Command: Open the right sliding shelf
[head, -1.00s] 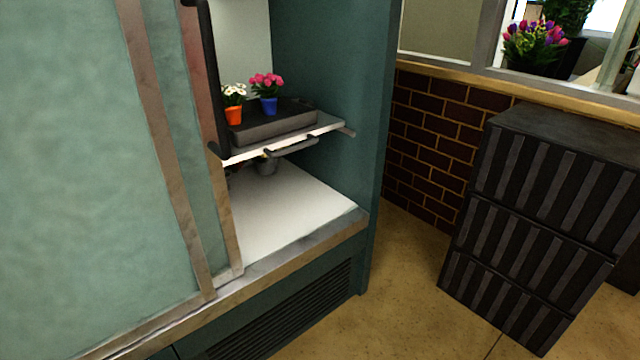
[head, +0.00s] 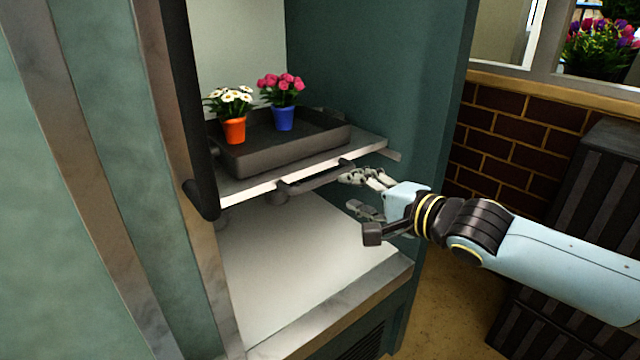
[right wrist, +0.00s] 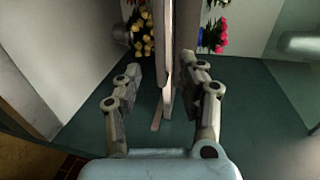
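The right sliding shelf (head: 240,190) is a pale board inside the teal cabinet, with a dark bar handle (head: 315,182) along its front edge. It carries a dark tray (head: 290,155). My right gripper (head: 350,192) is at the right end of the handle, its fingers apart, one higher and one lower. In the right wrist view the open fingers (right wrist: 167,62) lie on either side of the shelf edge (right wrist: 187,25), with gaps showing. Whether a finger touches the handle cannot be told. My left gripper is not in view.
An orange pot with white flowers (head: 233,130) and a blue pot with pink flowers (head: 283,118) stand on the tray. The cabinet's side wall (head: 390,90) is close behind my right gripper. A sliding door with a dark vertical handle (head: 195,130) is at left. A dark slatted unit (head: 585,190) stands right.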

